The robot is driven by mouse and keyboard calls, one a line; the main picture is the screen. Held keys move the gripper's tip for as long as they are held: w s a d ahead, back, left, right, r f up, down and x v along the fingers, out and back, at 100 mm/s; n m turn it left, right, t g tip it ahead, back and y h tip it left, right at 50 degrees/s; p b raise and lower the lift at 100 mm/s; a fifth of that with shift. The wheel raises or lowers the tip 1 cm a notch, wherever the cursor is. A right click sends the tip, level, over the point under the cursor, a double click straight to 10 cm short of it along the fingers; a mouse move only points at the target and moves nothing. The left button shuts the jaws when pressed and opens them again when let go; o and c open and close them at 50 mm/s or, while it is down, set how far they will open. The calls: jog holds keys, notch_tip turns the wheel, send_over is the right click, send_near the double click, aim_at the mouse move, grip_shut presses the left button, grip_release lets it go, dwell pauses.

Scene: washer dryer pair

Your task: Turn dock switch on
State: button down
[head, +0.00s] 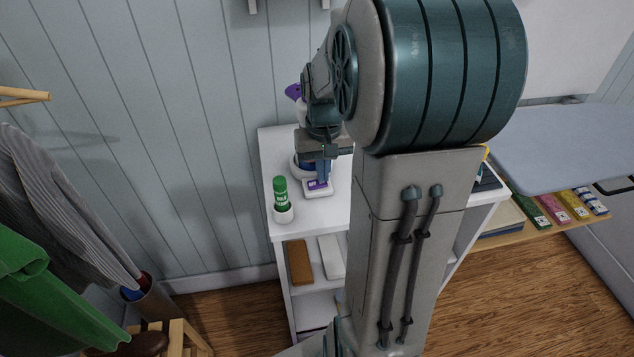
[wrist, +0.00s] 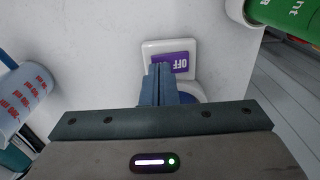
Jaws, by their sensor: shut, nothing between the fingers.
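The dock switch (head: 318,191) is a small white plate with a purple patch, lying on the white shelf top. In the wrist view the switch (wrist: 184,63) shows its purple face with the word OFF in white, seen upside down. My gripper (head: 323,176) is above the switch, fingers pointing down. In the wrist view my gripper (wrist: 160,71) is shut and empty, with its tips over the left part of the purple face. I cannot tell whether the tips touch it. The fingers hide the switch's lower left part.
A green-and-white container (head: 281,200) stands left of the switch on the white shelf unit (head: 292,222); it also shows in the wrist view (wrist: 285,18). A white cylinder with red print (wrist: 24,100) is at the left of the wrist view. Clothes (head: 50,190) hang at far left.

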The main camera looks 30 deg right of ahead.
jog(key=shift+f, duration=0.35)
jog(key=shift+r, duration=0.15)
notch_tip(320, 180, up, 7)
jog(key=p, duration=0.5)
dwell(0.3)
dwell(0.4)
jog(key=s+a+r+n+t, duration=0.3)
jog(key=s+a, duration=0.9)
jog(key=shift+s+a, duration=0.15)
jog(key=shift+s, duration=0.05)
